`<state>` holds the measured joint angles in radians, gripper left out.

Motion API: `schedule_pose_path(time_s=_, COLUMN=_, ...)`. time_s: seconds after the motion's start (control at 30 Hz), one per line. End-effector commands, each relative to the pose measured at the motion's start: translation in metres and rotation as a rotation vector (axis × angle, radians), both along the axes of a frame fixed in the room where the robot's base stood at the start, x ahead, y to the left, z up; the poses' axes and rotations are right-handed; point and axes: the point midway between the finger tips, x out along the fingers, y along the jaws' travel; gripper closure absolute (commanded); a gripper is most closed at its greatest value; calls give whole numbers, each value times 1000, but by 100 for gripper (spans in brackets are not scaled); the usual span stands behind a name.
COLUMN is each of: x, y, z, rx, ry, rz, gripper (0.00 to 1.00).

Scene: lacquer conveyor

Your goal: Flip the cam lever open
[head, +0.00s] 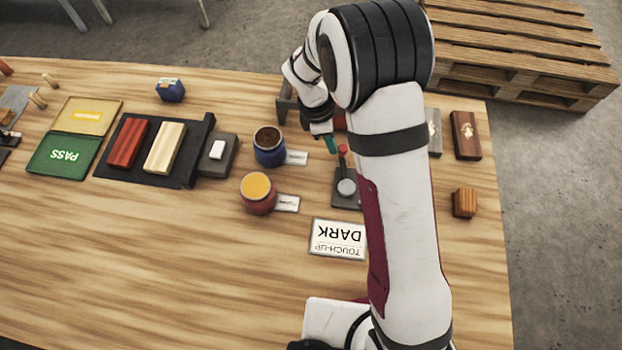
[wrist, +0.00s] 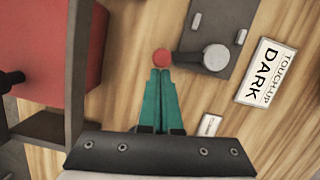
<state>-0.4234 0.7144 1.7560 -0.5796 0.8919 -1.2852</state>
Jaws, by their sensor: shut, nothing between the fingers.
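The cam lever (wrist: 187,57) is a dark arm with a red ball knob (wrist: 162,56) at one end and a round grey hub (wrist: 216,57) at the other. It is mounted on a dark grey plate (wrist: 222,19). In the head view the red knob (head: 343,149) stands above the grey hub (head: 346,187), partly beside my arm. My gripper (wrist: 160,72) has teal fingers that are shut and empty. Their tips are right at the red knob in the wrist view; whether they touch it I cannot tell. In the head view my gripper (head: 331,145) is just left of the knob.
A white "TOUCH-UP DARK" card (head: 338,239) lies in front of the plate. A blue jar (head: 269,147) and a red jar (head: 258,193) stand to the left. A red block in a dark fixture (wrist: 60,50) is close beside my gripper. The front-left table is clear.

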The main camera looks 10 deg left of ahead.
Motion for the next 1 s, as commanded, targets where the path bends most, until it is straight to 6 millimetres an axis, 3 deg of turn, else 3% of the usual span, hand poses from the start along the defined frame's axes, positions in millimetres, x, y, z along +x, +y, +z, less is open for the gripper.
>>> schedule_pose_path(time_s=0.7, x=2, y=-2, z=0, rx=0, ry=0, rz=-40, gripper=100)
schedule_pose_path(time_s=0.83, x=-1, y=11, z=0, rx=0, ry=0, rz=-39, gripper=100)
schedule_pose_path(time_s=0.97, x=-7, y=40, z=0, rx=0, ry=-1, rz=-36, gripper=100)
schedule_pose_path(time_s=1.0, x=-6, y=41, z=13, rx=2, ry=-4, rz=-39, gripper=100)
